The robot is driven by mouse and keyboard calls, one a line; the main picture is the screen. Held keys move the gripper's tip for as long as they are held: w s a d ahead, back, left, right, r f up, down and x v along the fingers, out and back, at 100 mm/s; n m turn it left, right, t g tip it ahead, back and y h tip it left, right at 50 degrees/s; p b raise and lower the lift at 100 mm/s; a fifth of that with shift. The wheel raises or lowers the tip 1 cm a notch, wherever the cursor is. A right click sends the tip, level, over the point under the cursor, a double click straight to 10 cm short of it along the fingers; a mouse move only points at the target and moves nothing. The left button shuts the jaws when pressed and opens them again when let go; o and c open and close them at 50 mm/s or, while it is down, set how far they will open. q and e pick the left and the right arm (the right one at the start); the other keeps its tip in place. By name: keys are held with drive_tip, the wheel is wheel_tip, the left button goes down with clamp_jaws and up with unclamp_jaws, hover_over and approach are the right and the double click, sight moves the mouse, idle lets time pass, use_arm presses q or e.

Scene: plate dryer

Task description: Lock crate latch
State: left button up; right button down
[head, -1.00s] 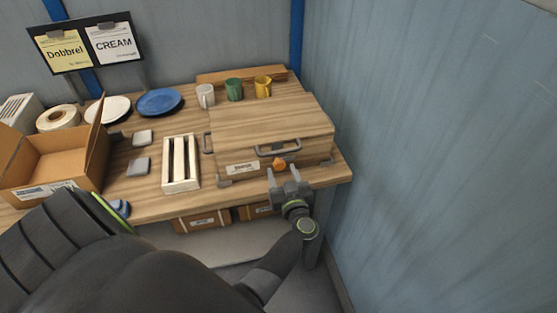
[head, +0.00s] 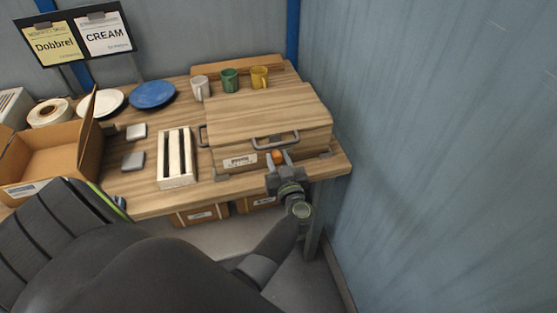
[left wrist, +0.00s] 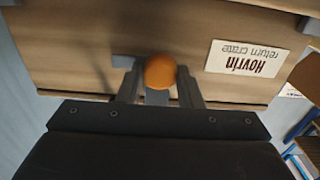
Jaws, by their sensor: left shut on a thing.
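The wooden return crate (head: 235,150) stands shut on the workbench near its right front edge, with a dark handle (head: 275,141) on its front face. The crate front also shows in the left wrist view (left wrist: 90,30). The orange latch knob (head: 278,157) is on the crate's front below the handle. My left gripper (head: 279,162) is at the crate's front, its fingers on either side of the knob and shut on it. In the left wrist view the orange knob (left wrist: 160,71) sits between the fingertips (left wrist: 158,85). My right gripper is not in view.
A white slatted rack (head: 176,158) stands left of the crate. White, green and yellow mugs (head: 229,80) stand behind it. An open cardboard box (head: 50,155), plates (head: 153,94) and small grey blocks (head: 134,161) are further left. A blue wall (head: 430,150) rises at the right.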

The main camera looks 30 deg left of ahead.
use_arm(q)
drive_tip(key=shift+n, duration=0.9)
drive_tip(key=n, duration=0.2)
drive_tip(key=shift+s+n+p, duration=0.1)
drive_tip(key=shift+n+p, duration=0.2)
drive_tip(key=shift+p, duration=0.1)
drive_tip(key=n, duration=0.4)
drive_tip(key=shift+a+f+n, duration=0.1)
drive_tip(key=shift+n, duration=0.2)
drive_tip(key=n+b, duration=0.2)
drive_tip(key=n, duration=0.3)
drive_tip(key=shift+f, duration=0.15)
drive_tip(key=shift+n+b, duration=0.75)
drive_tip(key=shift+n, duration=1.15)
drive_tip(key=o, duration=0.9)
